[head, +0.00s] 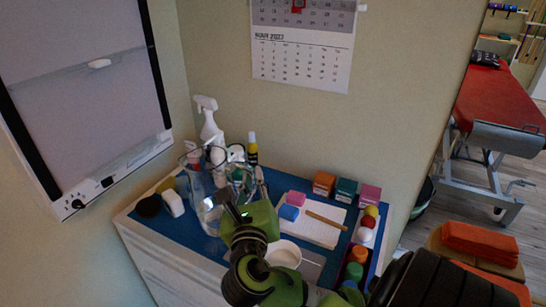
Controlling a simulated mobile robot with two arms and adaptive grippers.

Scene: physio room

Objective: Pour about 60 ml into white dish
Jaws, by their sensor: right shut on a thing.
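The white dish (284,253) stands on the blue-topped cabinet, just right of my right gripper and partly hidden by my arm. My right gripper (236,209) is shut on a large clear glass vessel (199,185) at the left of the cabinet top. The fingers and green gripper body cover part of the vessel's right side. I cannot make out any liquid level in it, nor whether its base touches the surface. My left gripper is not in view.
A white spray bottle (209,125) and other bottles stand behind the vessel. A white pad (318,232) with coloured blocks lies behind the dish. Walls close the left and back.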

